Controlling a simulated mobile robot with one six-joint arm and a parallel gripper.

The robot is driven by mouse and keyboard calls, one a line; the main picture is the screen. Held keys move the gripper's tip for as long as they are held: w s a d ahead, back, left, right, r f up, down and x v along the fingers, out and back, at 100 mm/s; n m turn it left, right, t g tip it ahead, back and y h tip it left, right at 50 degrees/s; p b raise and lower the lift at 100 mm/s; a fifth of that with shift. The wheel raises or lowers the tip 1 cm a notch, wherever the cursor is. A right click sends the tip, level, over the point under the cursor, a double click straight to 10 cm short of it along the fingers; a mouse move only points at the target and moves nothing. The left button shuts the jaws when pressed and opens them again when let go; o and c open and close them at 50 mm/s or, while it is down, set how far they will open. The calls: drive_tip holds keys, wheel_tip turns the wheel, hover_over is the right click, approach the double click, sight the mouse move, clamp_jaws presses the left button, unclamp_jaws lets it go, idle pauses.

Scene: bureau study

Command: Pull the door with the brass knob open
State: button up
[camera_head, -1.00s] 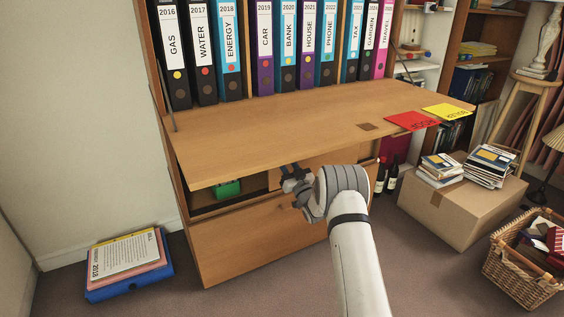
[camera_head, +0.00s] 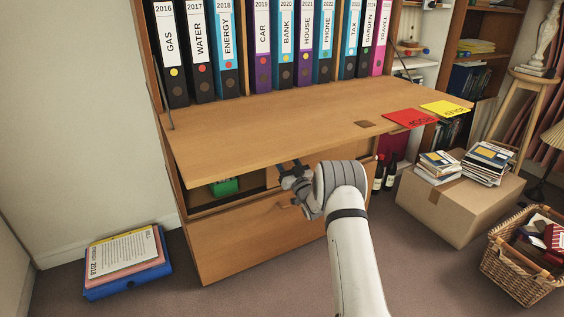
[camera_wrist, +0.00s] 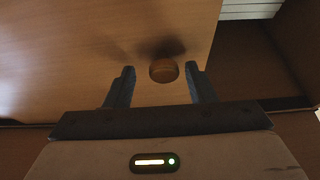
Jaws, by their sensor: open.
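In the wrist view a round brass-brown knob (camera_wrist: 163,70) sits on a plain wooden door (camera_wrist: 75,45), near the door's edge. My gripper (camera_wrist: 163,72) is open, with one finger on each side of the knob. Small gaps show between the knob and both fingers, so it is not gripped. In the head view my gripper (camera_head: 288,167) is under the bureau's lowered desk lid (camera_head: 270,125), at the front of the lower cabinet. My arm and gripper hide the knob and much of the door there.
An open compartment holding a green object (camera_head: 224,187) lies left of my gripper. A wooden drawer front (camera_head: 250,242) is below. Dark bottles (camera_head: 384,174), a cardboard box (camera_head: 460,208) and a wicker basket (camera_head: 520,268) stand to the right. Floor at front left is clear beside a blue box file (camera_head: 128,281).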

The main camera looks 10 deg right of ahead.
drive_tip(key=p+v, duration=0.2)
drive_tip(key=v, duration=0.5)
drive_tip(key=shift+s+p, duration=0.3)
drive_tip(key=shift+d+f, duration=0.1)
